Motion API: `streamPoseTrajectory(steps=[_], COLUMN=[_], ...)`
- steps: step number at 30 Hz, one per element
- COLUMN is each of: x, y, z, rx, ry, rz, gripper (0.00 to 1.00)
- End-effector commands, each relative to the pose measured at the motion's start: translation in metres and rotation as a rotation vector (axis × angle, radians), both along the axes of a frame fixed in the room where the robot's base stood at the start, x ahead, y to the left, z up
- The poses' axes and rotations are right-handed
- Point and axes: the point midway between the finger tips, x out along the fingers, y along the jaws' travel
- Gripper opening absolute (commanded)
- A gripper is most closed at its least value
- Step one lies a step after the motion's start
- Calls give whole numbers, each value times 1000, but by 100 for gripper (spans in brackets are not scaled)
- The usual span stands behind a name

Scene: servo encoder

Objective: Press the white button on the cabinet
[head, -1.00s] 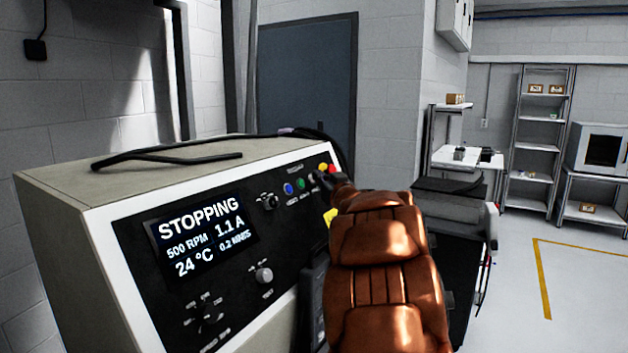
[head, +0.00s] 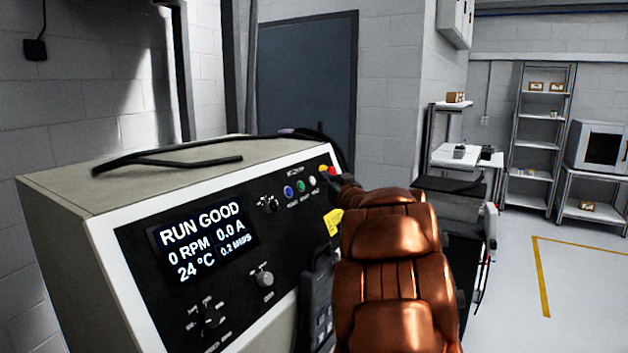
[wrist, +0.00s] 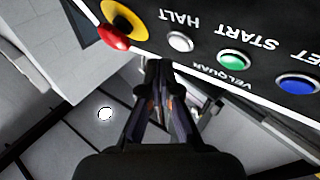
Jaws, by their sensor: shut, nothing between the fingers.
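The cabinet (head: 110,235) stands at the left in the head view, with a black front panel. Its display (head: 202,243) reads RUN GOOD, 0 RPM, 0.0 A, 24 °C. The white button (wrist: 180,42) is labelled HALT in the wrist view, between the green START button (wrist: 233,60) and a red knob on a yellow base. It also shows small in the head view (head: 312,181). My gripper (wrist: 158,64) is shut and empty, its tips just below the white button in the wrist view. A gap shows between them there; its depth is hard to judge.
A red mushroom knob (wrist: 114,38) sits close beside the white button. A blue button (wrist: 297,83) lies beyond the green one. A black cable (head: 170,155) lies on the cabinet top. Shelving (head: 540,135) and open floor (head: 580,270) are at the right.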

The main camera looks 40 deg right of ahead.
Motion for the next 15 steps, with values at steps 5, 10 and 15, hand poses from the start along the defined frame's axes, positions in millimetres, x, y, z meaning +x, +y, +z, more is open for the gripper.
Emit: streamPoseTrajectory(steps=[5,10,15], x=[-13,-25,-37], y=[-4,-7,-11], z=[11,18,23], rx=[0,-3,-2], ry=[-1,-3,-3], rz=[-2,0,-1], gripper=[0,0,0])
